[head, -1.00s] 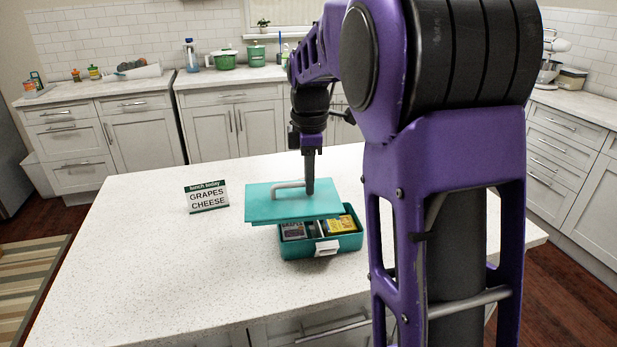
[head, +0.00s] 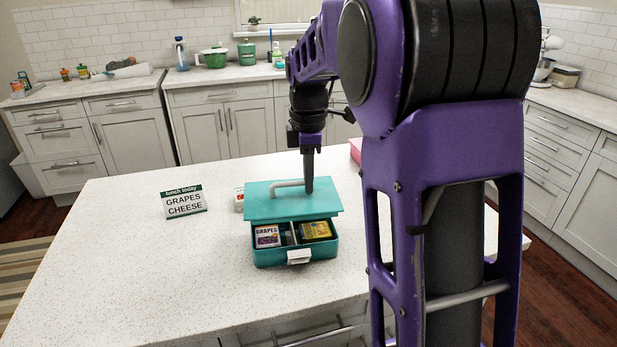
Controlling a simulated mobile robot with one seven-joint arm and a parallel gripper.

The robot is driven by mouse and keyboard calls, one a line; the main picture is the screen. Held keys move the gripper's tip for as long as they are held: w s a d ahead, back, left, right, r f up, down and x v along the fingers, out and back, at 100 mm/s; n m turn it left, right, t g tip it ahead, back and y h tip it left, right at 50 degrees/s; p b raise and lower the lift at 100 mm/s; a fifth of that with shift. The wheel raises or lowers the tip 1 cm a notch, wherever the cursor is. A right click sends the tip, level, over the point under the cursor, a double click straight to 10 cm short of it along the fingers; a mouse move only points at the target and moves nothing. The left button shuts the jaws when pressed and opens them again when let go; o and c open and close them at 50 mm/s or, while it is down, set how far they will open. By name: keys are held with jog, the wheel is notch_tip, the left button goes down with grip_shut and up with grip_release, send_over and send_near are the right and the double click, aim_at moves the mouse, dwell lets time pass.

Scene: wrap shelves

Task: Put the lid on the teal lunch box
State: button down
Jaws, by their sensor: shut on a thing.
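The teal lid (head: 262,205) is held level by its grey bar handle (head: 285,184). My gripper (head: 309,190) is shut at the handle's right end, with the fingertips partly hard to see. The lid is above and behind the teal lunch box (head: 275,257), covering its back part in this view. The front of the box is open to view. It holds a box marked GRAPES (head: 267,237) in the left compartment and a yellow-and-dark box (head: 314,231) in the right one. A white latch (head: 299,257) sits on the box's front.
A sign reading "lunch today GRAPES CHEESE" (head: 184,202) stands to the left on the white counter (head: 130,260). A small white-and-red item (head: 239,200) is partly hidden behind the lid. A pink item (head: 356,150) shows behind my arm. The counter's left front is clear.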

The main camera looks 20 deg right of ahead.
aim_at(309, 196)
jog(key=shift+r+p, duration=0.15)
jog(key=shift+p, duration=0.45)
jog(key=shift+n, duration=0.3)
jog(key=shift+f+b, duration=1.85)
jog(key=shift+f, duration=1.15)
jog(key=shift+p, duration=0.75)
jog(key=shift+f+b, duration=0.75)
jog(key=shift+f, duration=0.5)
jog(key=c, duration=0.8)
grip_release()
notch_tip(309, 196, up, 18)
jog(key=p, duration=0.3)
jog(key=shift+s+f, duration=0.15)
jog(key=shift+f, duration=0.1)
